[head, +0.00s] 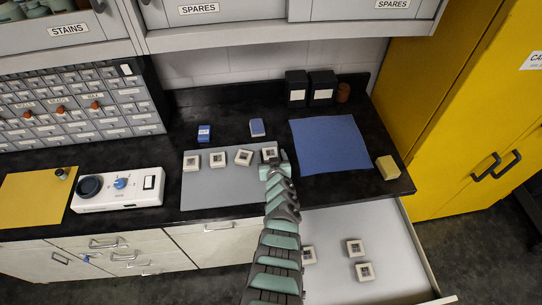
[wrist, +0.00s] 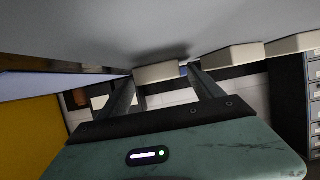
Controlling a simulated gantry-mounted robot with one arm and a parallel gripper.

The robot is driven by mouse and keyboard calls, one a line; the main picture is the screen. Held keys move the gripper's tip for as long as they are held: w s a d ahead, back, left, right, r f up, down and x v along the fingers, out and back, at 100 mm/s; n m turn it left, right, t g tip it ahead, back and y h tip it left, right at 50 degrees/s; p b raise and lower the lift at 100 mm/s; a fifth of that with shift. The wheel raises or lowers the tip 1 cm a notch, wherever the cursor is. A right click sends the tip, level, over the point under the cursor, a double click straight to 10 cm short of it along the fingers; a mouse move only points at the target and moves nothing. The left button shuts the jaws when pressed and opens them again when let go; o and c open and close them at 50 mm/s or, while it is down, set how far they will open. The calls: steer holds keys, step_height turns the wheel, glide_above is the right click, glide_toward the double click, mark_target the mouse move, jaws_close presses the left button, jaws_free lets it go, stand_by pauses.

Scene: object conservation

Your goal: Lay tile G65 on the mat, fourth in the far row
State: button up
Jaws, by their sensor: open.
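A grey mat (head: 205,190) lies on the black bench. Several white tiles with dark square centres stand in its far row: the first (head: 191,162), second (head: 217,160), third (head: 244,157) and fourth (head: 269,153) from the left. Their labels are too small to read, so I cannot tell which is G65. My gripper (head: 274,163) is open at the fourth tile and partly hides it. In the wrist view, this tile (wrist: 160,72) sits against the mat (wrist: 90,30), between or just beyond my open fingertips (wrist: 162,75).
An open drawer (head: 335,225) below holds white tiles (head: 354,247). A blue cloth (head: 328,145) and yellow block (head: 387,168) lie right of the mat. A white device (head: 118,190) stands left. The mat's near part is clear.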

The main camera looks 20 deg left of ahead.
steer(key=shift+r, duration=0.1)
steer(key=shift+s+d+r+p, duration=0.25)
steer(key=shift+r+p, duration=0.15)
steer(key=shift+p, duration=0.45)
steer(key=p+v, duration=1)
steer(key=p, duration=0.1)
steer(key=shift+a+f+p, duration=0.1)
steer(key=shift+f+p, duration=0.05)
steer(key=shift+p, duration=0.15)
steer(key=shift+s+d+p, duration=0.35)
steer(key=shift+s+p, duration=0.15)
steer(key=shift+s, duration=0.05)
